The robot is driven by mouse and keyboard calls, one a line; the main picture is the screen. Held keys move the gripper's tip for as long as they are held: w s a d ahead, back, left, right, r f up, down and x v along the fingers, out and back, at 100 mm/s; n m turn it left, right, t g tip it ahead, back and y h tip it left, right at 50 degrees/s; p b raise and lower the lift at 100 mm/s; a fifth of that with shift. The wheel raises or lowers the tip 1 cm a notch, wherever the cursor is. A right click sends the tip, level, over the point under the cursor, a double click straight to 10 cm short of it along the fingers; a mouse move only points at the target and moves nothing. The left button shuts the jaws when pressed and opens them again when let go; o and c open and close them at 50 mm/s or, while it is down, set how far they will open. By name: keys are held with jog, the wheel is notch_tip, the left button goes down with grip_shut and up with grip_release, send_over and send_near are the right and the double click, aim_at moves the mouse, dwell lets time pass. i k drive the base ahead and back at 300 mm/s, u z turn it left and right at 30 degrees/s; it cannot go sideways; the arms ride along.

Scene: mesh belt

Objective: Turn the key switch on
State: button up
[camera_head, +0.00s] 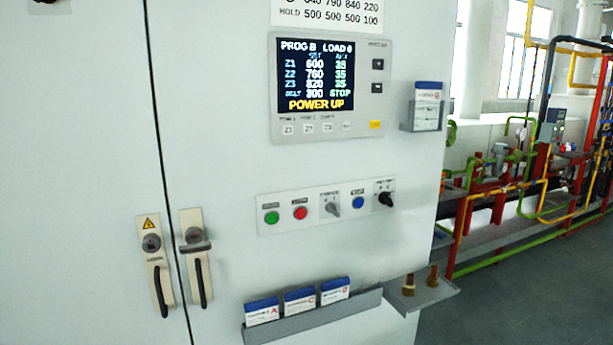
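A narrow control strip (280,232) is set in the pale cabinet front below the display. It bears a green button (271,217), a red button (300,213), a grey rotary switch (331,207), a blue button (358,202) and a black rotary switch (386,199). The labels are too small to read, so I cannot tell for sure which one is the key switch. The grey knob points down and to the right. The black knob seems tilted, its exact position unclear. My gripper is not in view.
The display (320,77) reads POWER UP and STOP. A card holder (420,118) juts out at the cabinet's right edge. A ledge (362,305) with several cards and a side shelf (432,300) stick out below. Door handles (202,280) are at left; pipes (510,165) stand at right.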

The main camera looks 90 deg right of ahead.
aim_at(331, 207)
jog(key=z, duration=3.8)
jog(key=i, duration=0.1)
jog(key=u, duration=0.75)
